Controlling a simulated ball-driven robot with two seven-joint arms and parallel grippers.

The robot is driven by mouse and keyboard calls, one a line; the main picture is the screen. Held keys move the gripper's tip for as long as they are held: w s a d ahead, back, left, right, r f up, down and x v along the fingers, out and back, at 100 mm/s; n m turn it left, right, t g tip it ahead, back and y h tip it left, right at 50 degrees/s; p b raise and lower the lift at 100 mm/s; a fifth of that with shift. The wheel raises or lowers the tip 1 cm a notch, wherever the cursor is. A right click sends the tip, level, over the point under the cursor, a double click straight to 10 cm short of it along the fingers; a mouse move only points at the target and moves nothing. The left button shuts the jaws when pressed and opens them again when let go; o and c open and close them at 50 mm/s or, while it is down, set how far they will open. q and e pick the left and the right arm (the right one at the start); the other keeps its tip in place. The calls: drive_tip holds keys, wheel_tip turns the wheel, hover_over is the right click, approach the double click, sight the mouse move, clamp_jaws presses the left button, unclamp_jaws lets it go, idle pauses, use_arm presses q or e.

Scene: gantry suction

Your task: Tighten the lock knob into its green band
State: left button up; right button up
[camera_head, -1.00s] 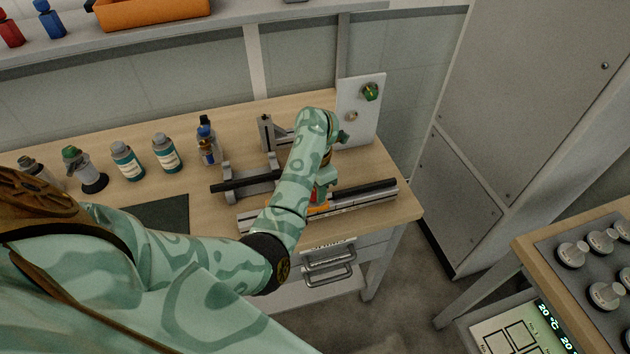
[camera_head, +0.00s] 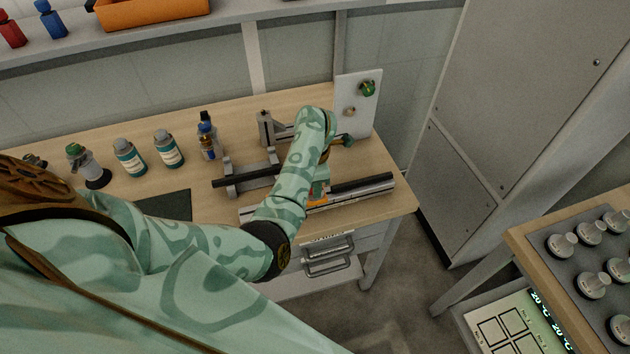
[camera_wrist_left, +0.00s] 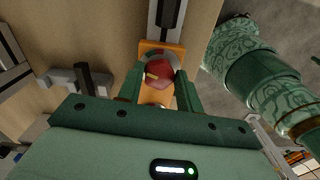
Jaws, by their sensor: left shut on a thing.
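The lock knob (camera_wrist_left: 159,74) is red with a pale yellow pointer mark and sits on an orange block (camera_wrist_left: 175,50) on the rail. In the left wrist view my left gripper (camera_wrist_left: 160,84) is shut on the knob, one finger on each side. A grey and green arc shows around the knob's far edge; how the pointer sits against the green band is too small to tell. In the head view the gripper (camera_head: 319,188) is mostly hidden behind my wrist, above the orange block (camera_head: 317,199) on the rail. My right gripper is not in view.
The rail (camera_head: 358,193) lies along the bench's front edge. A grey stand with a black bar (camera_head: 230,181) is left of my arm. An upright white panel (camera_head: 372,112) with a green knob stands behind. Several bottles (camera_head: 168,150) are at the left.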

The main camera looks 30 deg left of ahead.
use_arm(q)
drive_tip(key=o, duration=1)
wheel_tip(320, 180, up, 16)
drive_tip(key=p, duration=0.7)
drive_tip(key=shift+r, duration=0.15)
drive_tip(key=shift+w, duration=0.1)
